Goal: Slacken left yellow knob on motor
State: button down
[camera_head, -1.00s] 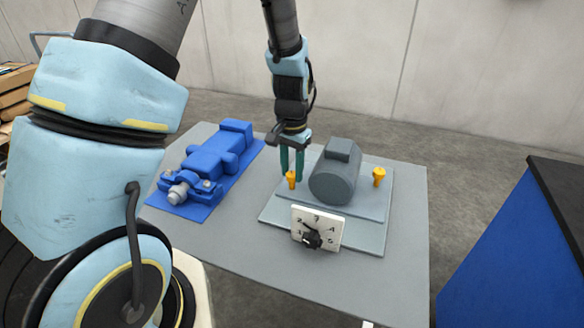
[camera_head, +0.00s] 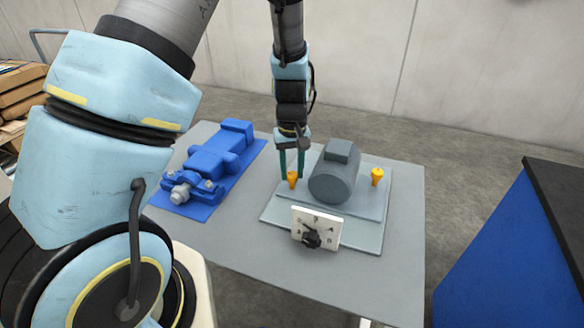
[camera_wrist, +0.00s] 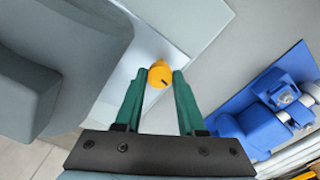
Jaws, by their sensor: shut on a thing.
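The grey motor (camera_head: 331,182) sits on a pale base plate (camera_head: 280,218) on the table. The left yellow knob (camera_head: 292,181) stands upright just left of the motor, and the right yellow knob (camera_head: 377,176) stands on its other side. My gripper (camera_head: 292,176) points down at the left knob, its green fingers on either side of it. In the wrist view the same knob (camera_wrist: 160,75), with a dark mark on its top, lies between the fingertips (camera_wrist: 163,78). The fingers are shut on it.
A white dial plate (camera_head: 316,225) with a black pointer knob stands at the front of the base plate. A blue pump (camera_head: 208,165) lies left of the motor. A blue cabinet (camera_head: 500,250) with a dark top stands at the right. The table front is clear.

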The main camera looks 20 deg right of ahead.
aim_at(291, 174)
jog(key=shift+n, duration=0.5)
jog(key=c, duration=0.5)
grip_release()
notch_tip(291, 174, up, 11)
jog(key=b, duration=0.1)
jog(key=shift+a+f, duration=0.1)
dwell(0.4)
jog(key=s+a+r, duration=0.1)
jog(key=a, duration=1.2)
jog(key=s+a+r+t, duration=0.1)
jog(key=s+a+r, duration=0.1)
jog(key=a, duration=1.2)
jog(key=shift+s+t, duration=0.2)
jog(key=shift+t, duration=0.1)
